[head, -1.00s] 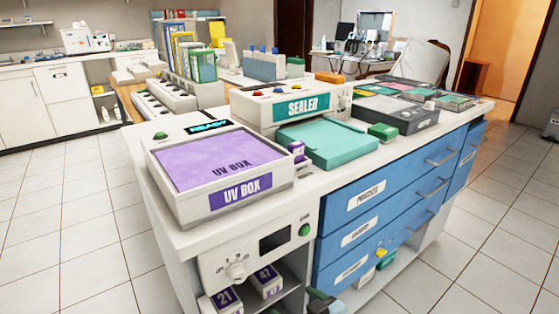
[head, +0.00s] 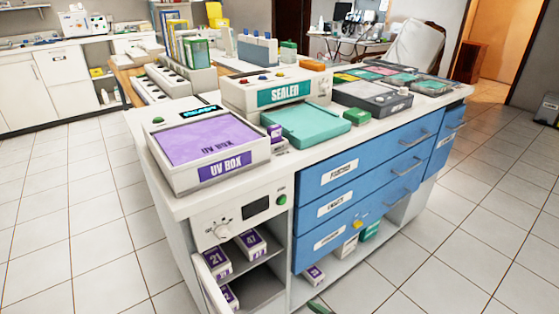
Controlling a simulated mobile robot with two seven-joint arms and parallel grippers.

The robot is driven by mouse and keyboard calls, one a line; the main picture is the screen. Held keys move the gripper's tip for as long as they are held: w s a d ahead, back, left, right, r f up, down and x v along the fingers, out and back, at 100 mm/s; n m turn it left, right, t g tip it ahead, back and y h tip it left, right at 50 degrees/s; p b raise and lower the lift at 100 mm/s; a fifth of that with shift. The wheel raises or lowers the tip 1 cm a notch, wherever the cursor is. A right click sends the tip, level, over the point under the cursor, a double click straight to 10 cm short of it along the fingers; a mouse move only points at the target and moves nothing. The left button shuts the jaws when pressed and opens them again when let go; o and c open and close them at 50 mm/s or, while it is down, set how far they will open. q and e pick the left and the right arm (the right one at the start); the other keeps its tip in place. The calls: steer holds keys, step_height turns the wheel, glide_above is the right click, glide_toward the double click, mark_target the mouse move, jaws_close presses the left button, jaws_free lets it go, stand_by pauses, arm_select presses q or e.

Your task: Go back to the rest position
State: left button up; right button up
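Neither of my grippers can be made out in the head view. A small green piece (head: 319,307) shows at the bottom edge, cut off by the frame; I cannot tell what it belongs to. The white counter unit (head: 176,207) stands before me. On its top are the UV box (head: 212,142) with a purple window, the sealer (head: 277,93), and a teal tray-like plate (head: 305,125) in front of the sealer. Nothing is seen being held.
Purple-labelled boxes (head: 215,259) stand on the open shelf below the control panel. A white curved panel (head: 212,288) juts out beside it. The blue drawers (head: 345,210) are closed. Tiled floor (head: 470,240) is clear on the right and left.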

arm_select(q)
steer(key=w+r+t+p, duration=0.1)
steer(key=w+r+p, duration=0.2)
steer(key=r+p, duration=0.7)
steer(key=w+r+t+p, duration=0.1)
steer(key=w+r+p, duration=0.2)
steer(key=r+p, duration=0.8)
steer(key=shift+d+r+t, duration=0.3)
steer(key=shift+d+r, duration=0.15)
steer(key=shift+r, duration=0.2)
arm_select(e)
steer(key=s+d+r+m+h, duration=0.1)
steer(key=s+d+r, duration=0.3)
steer(key=s, duration=0.7)
steer(key=s+d+r+m+g+h, duration=0.1)
steer(key=s+d+r, duration=0.3)
steer(key=s, duration=0.8)
steer(key=s+d+r+m+h, duration=0.2)
steer(key=s+d+r+h, duration=0.1)
steer(key=s+d, duration=0.5)
steer(key=s+r, duration=0.1)
steer(key=s, duration=0.2)
steer(key=shift+s+r+g+h, duration=0.15)
steer(key=shift+s+g+h, duration=0.15)
steer(key=shift+s+g, duration=0.1)
arm_select(q)
steer(key=shift+w+a, duration=0.1)
